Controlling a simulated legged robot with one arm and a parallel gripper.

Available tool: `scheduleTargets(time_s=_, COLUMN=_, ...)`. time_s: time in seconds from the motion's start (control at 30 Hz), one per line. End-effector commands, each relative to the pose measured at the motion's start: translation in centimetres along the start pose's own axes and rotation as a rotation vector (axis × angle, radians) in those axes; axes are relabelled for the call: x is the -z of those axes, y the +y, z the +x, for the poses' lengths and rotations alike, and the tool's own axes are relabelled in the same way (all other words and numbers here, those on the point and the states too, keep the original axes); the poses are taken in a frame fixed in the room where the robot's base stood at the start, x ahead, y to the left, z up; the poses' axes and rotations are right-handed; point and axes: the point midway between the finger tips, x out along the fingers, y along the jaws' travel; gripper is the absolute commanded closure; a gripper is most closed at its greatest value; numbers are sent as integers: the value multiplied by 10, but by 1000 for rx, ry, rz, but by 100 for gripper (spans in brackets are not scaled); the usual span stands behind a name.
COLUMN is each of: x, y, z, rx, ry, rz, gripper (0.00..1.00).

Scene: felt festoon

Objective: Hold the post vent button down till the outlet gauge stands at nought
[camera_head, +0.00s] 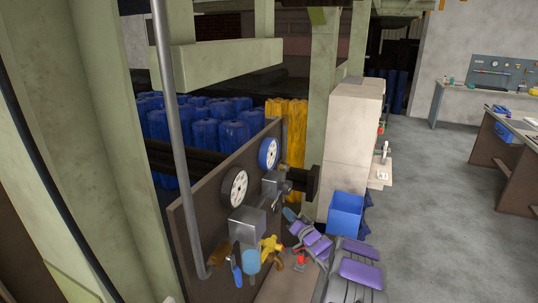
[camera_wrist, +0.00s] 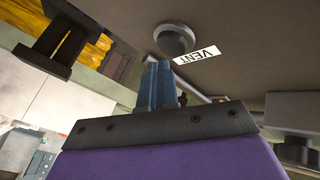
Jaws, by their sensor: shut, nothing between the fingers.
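In the wrist view a round grey button (camera_wrist: 174,40) sits on a brown board, next to a white label reading VENT (camera_wrist: 197,56). My gripper (camera_wrist: 160,64) is shut and empty, its blue fingers pointing at the button. The tips appear close below it; I cannot tell whether they touch. In the head view my gripper (camera_head: 289,214) is at the right end of the board (camera_head: 195,225). Two white-faced gauges stand on the board, one dark-rimmed (camera_head: 234,188) and one blue-rimmed (camera_head: 268,153). Their needles are too small to read, and I cannot tell which is the outlet gauge.
Grey metal valve bodies (camera_head: 247,221), a yellow fitting (camera_head: 271,246) and a blue cup-shaped part (camera_head: 251,261) crowd the board's front. A blue bin (camera_head: 345,214) stands beside a pale cabinet (camera_head: 352,140). Blue drums (camera_head: 205,132) are behind the board.

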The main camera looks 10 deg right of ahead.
Motion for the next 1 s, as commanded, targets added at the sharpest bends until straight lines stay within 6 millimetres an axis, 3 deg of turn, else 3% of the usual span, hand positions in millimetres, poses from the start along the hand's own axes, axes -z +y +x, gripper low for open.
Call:
scheduleTargets(time_s=0.53, x=20, y=20, z=-36, rx=-4, ry=0, rz=2, gripper=100)
scheduleTargets(time_s=1.0, x=21, y=22, z=-40, rx=-1, ry=0, rz=0, gripper=100)
